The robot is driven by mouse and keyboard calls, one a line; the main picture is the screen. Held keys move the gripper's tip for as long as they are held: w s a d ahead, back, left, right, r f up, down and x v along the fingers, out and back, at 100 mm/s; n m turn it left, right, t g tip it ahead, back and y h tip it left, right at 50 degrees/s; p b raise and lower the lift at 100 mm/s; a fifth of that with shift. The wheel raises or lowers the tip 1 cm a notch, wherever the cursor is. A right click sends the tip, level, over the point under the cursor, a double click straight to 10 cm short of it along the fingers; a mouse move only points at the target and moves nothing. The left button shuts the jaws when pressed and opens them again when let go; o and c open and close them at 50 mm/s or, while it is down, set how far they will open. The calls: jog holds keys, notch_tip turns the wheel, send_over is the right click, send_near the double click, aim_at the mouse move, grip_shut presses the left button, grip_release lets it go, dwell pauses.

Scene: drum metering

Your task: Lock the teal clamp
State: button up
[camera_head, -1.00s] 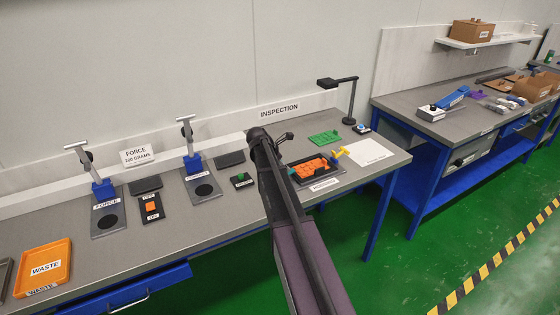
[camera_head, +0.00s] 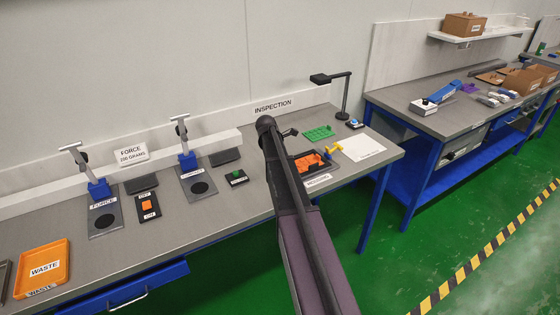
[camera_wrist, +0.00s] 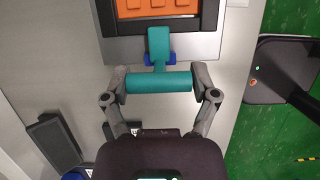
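The teal clamp (camera_wrist: 159,68) shows in the wrist view as an upright stem ending in a thick crossbar. Its stem lies over a small blue bracket at the edge of a grey plate (camera_wrist: 206,46). My gripper (camera_wrist: 160,82) has its two fingers spread, one at each end of the crossbar. They are very close to the ends, and I cannot tell whether they touch. Beyond the clamp is an orange part (camera_wrist: 155,8) in a black frame. In the head view the orange part (camera_head: 308,162) shows, but my arm hides the clamp and gripper.
A green tray (camera_head: 318,132), a lamp (camera_head: 345,95) and a white sheet (camera_head: 358,149) stand around the orange part. A yellow-handled item (camera_head: 334,150) is close on its right. A green-button box (camera_head: 236,177) and two press stands are to the left.

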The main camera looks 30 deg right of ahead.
jog(key=shift+o, duration=0.8)
jog(key=shift+a, duration=0.15)
